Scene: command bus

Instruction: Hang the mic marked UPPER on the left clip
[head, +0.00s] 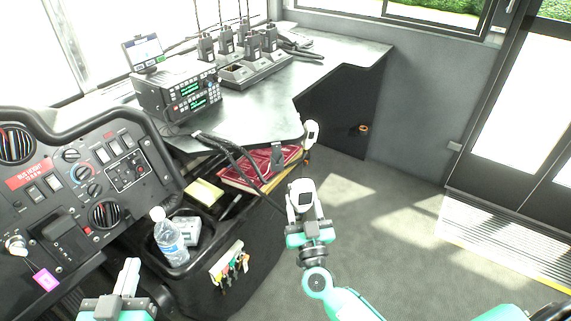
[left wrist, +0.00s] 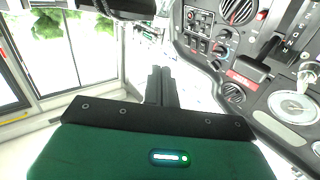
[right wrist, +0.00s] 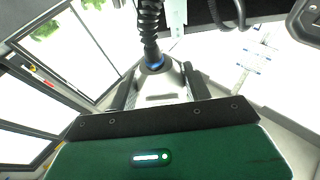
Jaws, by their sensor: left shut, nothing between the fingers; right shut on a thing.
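My right gripper (head: 302,218) is shut on a white-grey hand mic (head: 301,187), held over the floor to the right of the console. The right wrist view shows this mic (right wrist: 160,88) between the fingers, with a blue ring (right wrist: 153,65) where its black coiled cord begins. I cannot read any marking on it. A second white mic (head: 311,131) is at the desk's front corner. Left of it, a grey plate (head: 277,156) that looks like a clip stands empty at the desk edge. My left gripper (head: 127,278) is shut and empty, low at the left near the dashboard.
A stacked radio (head: 178,93) with green displays sits on the desk, with handheld radios in a charger (head: 254,68) behind. Black cords run below the desk edge above a red binder (head: 250,172). A water bottle (head: 170,238) stands in the console. Floor at right is free.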

